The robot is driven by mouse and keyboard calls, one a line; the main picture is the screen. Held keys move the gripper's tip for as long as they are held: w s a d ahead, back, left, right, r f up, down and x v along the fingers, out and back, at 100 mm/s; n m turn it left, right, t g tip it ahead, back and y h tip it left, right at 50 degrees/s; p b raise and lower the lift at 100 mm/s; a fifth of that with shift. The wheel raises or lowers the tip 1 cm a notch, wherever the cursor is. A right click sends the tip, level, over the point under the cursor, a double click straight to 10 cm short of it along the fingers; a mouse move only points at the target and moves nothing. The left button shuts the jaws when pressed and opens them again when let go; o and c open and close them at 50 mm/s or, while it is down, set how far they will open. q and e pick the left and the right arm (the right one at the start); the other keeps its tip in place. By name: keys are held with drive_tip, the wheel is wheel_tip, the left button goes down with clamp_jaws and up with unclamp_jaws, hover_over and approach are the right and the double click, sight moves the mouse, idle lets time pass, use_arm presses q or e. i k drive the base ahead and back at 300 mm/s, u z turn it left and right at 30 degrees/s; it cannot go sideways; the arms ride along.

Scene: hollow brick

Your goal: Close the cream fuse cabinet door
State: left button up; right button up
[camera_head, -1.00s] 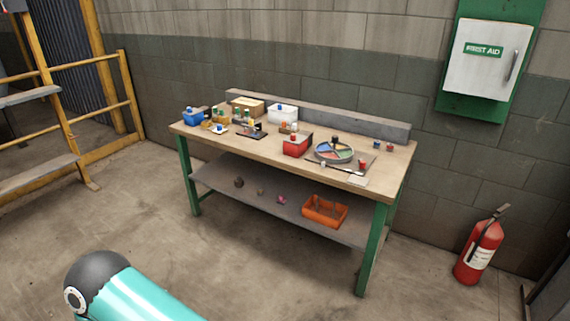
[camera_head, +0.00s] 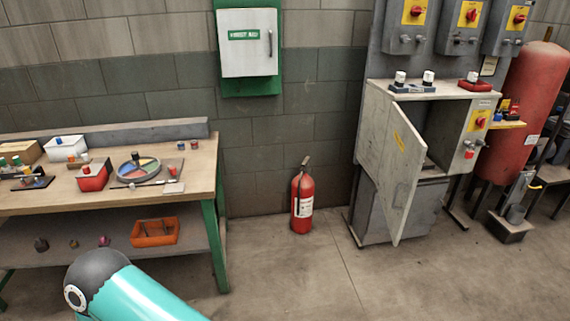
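The cream fuse cabinet (camera_head: 448,122) stands on the floor right of centre in the head view. Its door (camera_head: 402,175) is swung open toward me, at a clear angle from the front, and shows a yellow label. Part of the dark interior shows behind the door's right edge. A teal and black link of my own arm is at the bottom left. Neither of my grippers is in view.
A red fire extinguisher (camera_head: 302,198) stands by the wall left of the cabinet. A workbench (camera_head: 205,175) with small items is at left. A red tank (camera_head: 525,110) stands right of the cabinet. The floor (camera_head: 330,275) before the cabinet is clear.

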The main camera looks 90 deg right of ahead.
sight(403, 156)
drive_tip(key=u, duration=0.7)
drive_tip(key=i, duration=0.15)
drive_tip(key=z, duration=2.5)
drive_tip(key=i, duration=0.3)
drive_tip(key=z, duration=2.15)
drive_tip(key=i, duration=1.7)
drive_tip(key=u, duration=0.4)
